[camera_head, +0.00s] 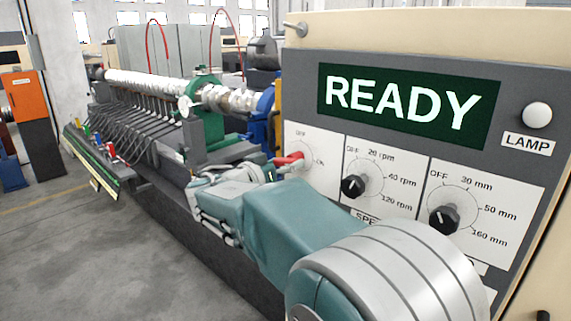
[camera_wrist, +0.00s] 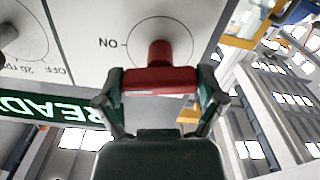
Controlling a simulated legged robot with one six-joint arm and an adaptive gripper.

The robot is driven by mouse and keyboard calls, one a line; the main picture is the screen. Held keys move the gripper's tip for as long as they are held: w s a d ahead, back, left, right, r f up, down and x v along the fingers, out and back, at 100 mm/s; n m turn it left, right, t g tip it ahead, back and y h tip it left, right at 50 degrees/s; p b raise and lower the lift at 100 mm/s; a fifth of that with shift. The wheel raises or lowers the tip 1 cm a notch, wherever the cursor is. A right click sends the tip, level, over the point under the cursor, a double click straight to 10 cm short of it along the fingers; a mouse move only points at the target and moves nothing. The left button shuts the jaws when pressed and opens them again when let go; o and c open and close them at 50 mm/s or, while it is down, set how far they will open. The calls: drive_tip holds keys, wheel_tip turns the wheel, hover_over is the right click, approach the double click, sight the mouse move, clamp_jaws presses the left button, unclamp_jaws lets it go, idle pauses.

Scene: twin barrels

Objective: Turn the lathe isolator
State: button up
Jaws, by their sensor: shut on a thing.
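The lathe isolator is a red handle (camera_head: 289,160) on a white plate marked OFF and ON, at the left end of the grey control panel. In the wrist view the red handle (camera_wrist: 158,80) lies crosswise between my two fingers, with its red stem (camera_wrist: 160,52) at the centre of the dial circle. My gripper (camera_wrist: 160,88) is shut on the handle, one finger at each end. In the head view my gripper (camera_head: 262,172) reaches the handle from the left. Which mark the handle points to is hard to tell. The panel's display (camera_head: 408,104) reads READY.
Right of the isolator are a speed knob (camera_head: 353,186) and a second knob (camera_head: 443,219) marked in mm. A white lamp (camera_head: 537,115) is at the upper right. The long lathe (camera_head: 205,105) stretches away behind. Open floor (camera_head: 90,260) is at the left.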

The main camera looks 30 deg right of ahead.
drive_tip(key=n, duration=0.4)
drive_tip(key=shift+w+n, duration=0.1)
drive_tip(key=shift+n, duration=0.3)
drive_tip(key=n, duration=0.3)
drive_tip(key=shift+n, duration=0.3)
drive_tip(key=n, duration=0.3)
drive_tip(key=shift+n, duration=2)
drive_tip(key=o, duration=0.8)
drive_tip(key=shift+w+f, duration=0.1)
drive_tip(key=shift+a, duration=0.2)
